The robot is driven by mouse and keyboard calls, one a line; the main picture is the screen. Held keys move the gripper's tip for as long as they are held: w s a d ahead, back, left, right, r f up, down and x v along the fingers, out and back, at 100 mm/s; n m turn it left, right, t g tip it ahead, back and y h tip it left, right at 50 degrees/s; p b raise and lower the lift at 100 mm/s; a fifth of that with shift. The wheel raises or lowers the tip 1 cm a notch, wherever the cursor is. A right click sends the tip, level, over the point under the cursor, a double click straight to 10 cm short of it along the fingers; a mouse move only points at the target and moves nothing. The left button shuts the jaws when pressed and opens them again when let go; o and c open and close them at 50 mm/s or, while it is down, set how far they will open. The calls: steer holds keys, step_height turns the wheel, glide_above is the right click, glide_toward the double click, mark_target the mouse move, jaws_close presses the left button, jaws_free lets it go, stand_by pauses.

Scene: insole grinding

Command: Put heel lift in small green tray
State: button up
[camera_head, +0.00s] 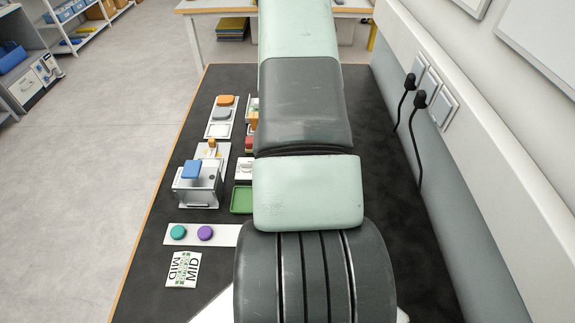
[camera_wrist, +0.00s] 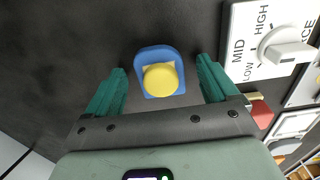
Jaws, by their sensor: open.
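A blue heel-shaped piece, which looks like the heel lift (camera_wrist: 144,53), lies on the dark table top in the wrist view, with a round yellow knob on top of it. My gripper (camera_wrist: 160,66) is open, with its two green fingers on either side of the piece and clear gaps to both. The height of the fingers above it is hard to tell. The small green tray (camera_head: 242,199) shows in the head view just left of my arm, partly hidden by it. Its visible part looks empty. My arm hides the gripper and the piece in the head view.
A dial panel marked LOW, MID, HIGH (camera_wrist: 240,62) stands right of the gripper. In the head view, a metal block with a blue top (camera_head: 198,188), a white strip with teal and purple discs (camera_head: 215,240) and a MID card (camera_head: 184,270) lie left of my arm.

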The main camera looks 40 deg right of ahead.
steer(key=shift+c, duration=0.3)
steer(key=c, duration=1.1)
step_height(320, 180, up, 10)
steer(key=shift+c, duration=0.2)
steer(key=w+a+r+n, duration=0.4)
steer(key=w+a+r, duration=0.4)
steer(key=a+r, duration=0.45)
steer(key=a+r+n, duration=0.2)
steer(key=a+r, duration=0.4)
steer(key=a, duration=0.2)
steer(key=a+r+n, duration=0.3)
steer(key=a+r, duration=0.2)
steer(key=a, duration=0.4)
steer(key=shift+a+r, duration=0.25)
steer(key=shift+r, duration=0.15)
